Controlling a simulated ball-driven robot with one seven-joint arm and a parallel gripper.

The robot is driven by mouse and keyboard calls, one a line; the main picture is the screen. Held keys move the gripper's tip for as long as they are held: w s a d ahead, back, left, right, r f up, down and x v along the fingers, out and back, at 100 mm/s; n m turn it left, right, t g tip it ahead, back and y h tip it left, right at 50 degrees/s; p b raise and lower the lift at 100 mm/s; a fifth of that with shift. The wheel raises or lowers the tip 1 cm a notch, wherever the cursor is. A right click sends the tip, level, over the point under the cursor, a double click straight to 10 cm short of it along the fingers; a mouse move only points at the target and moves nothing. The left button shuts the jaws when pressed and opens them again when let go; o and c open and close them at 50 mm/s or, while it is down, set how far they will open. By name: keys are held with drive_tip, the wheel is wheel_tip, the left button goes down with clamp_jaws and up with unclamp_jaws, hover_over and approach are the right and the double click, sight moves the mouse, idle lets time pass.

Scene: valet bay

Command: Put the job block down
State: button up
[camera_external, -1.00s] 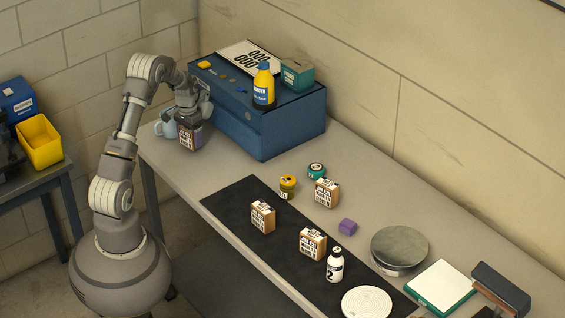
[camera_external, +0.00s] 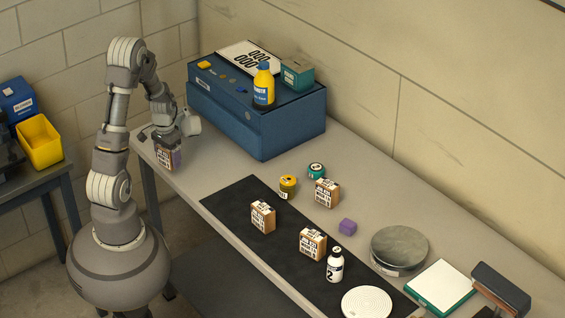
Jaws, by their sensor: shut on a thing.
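My gripper (camera_external: 166,141) is at the far left end of the workbench. Similar labelled blocks, with tan sides, stand on the bench: one (camera_external: 262,217) and another (camera_external: 312,244) on the black mat (camera_external: 230,201), and one (camera_external: 327,193) behind the mat.
A blue case (camera_external: 290,130) stands behind my gripper, with a yellow bottle (camera_external: 263,88) on it. A pale rounded thing (camera_external: 190,122) is close beside my gripper. A yellow jar (camera_external: 287,187), purple cube (camera_external: 347,226) and white bottle (camera_external: 335,265) stand further right.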

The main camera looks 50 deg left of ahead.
drive_tip(key=shift+m, duration=0.6)
drive_tip(key=d, duration=0.3)
drive_tip(key=w+d+p, duration=0.1)
drive_tip(key=d, duration=0.3)
drive_tip(key=d+p, duration=0.1)
drive_tip(key=d, duration=0.2)
drive_tip(key=shift+w+d+r, duration=0.15)
drive_tip(key=shift+d+r, duration=0.05)
drive_tip(key=shift+d, duration=0.2)
drive_tip(key=s+d+m+p, duration=0.15)
drive_tip(key=s+d, duration=0.25)
drive_tip(key=d, duration=0.8)
drive_tip(key=shift+n, duration=0.25)
drive_tip(key=w, duration=0.5)
drive_tip(key=w+d+f+b, duration=0.1)
drive_tip(key=w, duration=1)
drive_tip(key=shift+w+d+f+b, duration=0.15)
drive_tip(key=shift+b, duration=0.2)
wheel_tip(320, 180, down, 4)
drive_tip(key=shift+r+b, duration=0.15)
drive_tip(key=shift+b, duration=0.5)
drive_tip(key=shift+r, duration=0.15)
drive_tip(key=o, duration=1)
drive_tip(key=shift+o, duration=0.2)
